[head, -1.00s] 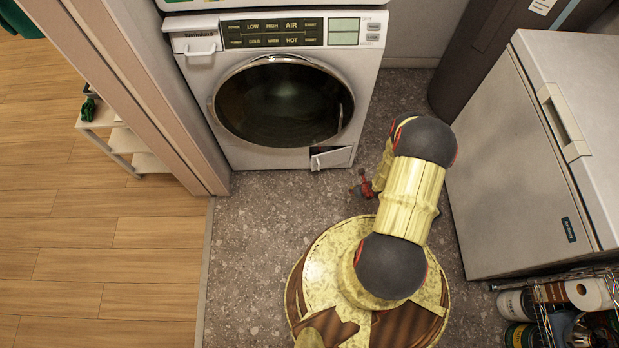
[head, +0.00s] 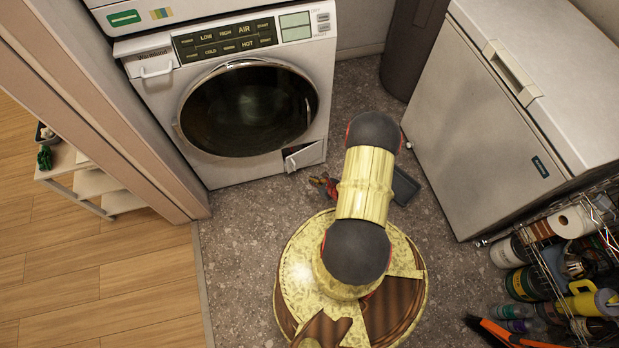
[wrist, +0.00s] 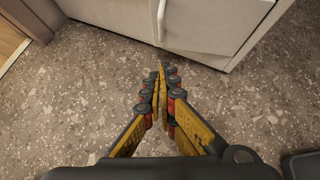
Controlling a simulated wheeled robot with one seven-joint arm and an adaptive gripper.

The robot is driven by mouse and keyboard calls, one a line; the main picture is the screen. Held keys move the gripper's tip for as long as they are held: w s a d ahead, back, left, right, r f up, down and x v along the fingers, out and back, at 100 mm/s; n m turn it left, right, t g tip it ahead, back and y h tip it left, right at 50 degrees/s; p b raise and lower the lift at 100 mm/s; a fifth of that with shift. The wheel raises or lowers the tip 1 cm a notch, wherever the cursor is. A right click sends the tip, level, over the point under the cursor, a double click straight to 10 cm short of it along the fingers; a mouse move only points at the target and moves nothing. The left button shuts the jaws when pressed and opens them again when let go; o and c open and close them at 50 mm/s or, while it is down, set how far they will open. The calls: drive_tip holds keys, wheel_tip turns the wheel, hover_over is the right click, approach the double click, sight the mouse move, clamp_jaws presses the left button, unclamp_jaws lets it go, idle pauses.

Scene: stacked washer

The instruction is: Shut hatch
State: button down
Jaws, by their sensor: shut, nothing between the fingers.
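The washer (head: 225,165) stands at the back, with its round dark door (head: 247,110) shut. The hatch (head: 306,155) is a small white flap low on the right of its front. It stands ajar, with a dark gap at its edge. In the wrist view a white panel that looks like the hatch (wrist: 205,22) is at the top, just beyond my fingers. My gripper (head: 318,182) is low over the floor in front of the hatch, partly hidden by my arm. In the wrist view my gripper (wrist: 162,70) is shut and empty, apart from the panel.
A white chest-like appliance (head: 470,120) stands to the right, with a dark bin (head: 410,45) behind it. A wire rack (head: 560,270) with bottles is at the lower right. A wall edge (head: 130,130) is on the left. Speckled floor (head: 240,225) is clear before the washer.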

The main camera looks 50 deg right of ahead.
drive_tip(key=w+f+b, duration=0.4)
drive_tip(key=w+f, duration=0.1)
drive_tip(key=w, duration=0.4)
drive_tip(key=shift+w+d, duration=0.35)
drive_tip(key=shift+d, duration=0.1)
drive_tip(key=shift+w+f, duration=0.1)
drive_tip(key=shift+w, duration=0.05)
